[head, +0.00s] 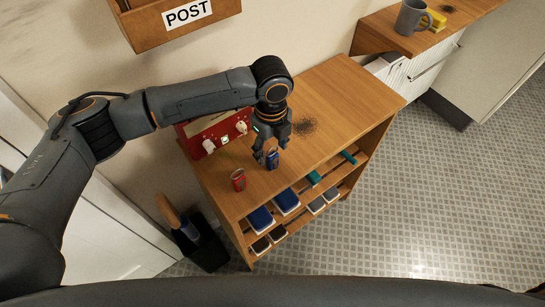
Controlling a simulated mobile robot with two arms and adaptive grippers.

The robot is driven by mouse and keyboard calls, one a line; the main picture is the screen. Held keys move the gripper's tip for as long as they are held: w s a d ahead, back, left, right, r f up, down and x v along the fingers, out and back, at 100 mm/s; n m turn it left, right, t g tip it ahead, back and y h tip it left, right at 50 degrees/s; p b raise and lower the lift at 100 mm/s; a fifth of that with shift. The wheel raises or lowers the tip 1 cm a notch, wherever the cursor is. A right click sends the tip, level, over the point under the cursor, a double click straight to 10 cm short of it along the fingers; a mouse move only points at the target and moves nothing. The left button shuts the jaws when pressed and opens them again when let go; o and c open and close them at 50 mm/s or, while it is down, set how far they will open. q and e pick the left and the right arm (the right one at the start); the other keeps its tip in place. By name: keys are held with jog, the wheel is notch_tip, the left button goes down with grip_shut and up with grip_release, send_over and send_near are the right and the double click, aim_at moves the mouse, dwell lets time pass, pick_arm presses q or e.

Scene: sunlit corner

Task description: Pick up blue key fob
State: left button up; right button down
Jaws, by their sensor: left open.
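The blue key fob (273,161) stands on the wooden shelf top, at the tips of my left gripper (267,156). My left gripper points down from above with its fingers apart around or just beside the fob; I cannot tell whether they touch it. The gripper hides part of the fob. A red key fob (238,180) stands to the left on the same top, near its front edge. My right gripper is out of view.
A red panel with white hooks (210,144) stands behind the gripper at the wall. Lower shelves hold blue and dark items (286,201). A POST box (180,20) hangs above. The right part of the top is clear.

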aim_at(273, 155)
pick_arm(q)
jog(key=f, duration=0.2)
jog(key=f+p, duration=0.1)
jog(key=shift+s+d+f, duration=0.15)
jog(key=shift+s+f, duration=0.1)
jog(key=shift+f, duration=0.65)
jog(key=c, duration=1)
jog(key=shift+c, duration=0.6)
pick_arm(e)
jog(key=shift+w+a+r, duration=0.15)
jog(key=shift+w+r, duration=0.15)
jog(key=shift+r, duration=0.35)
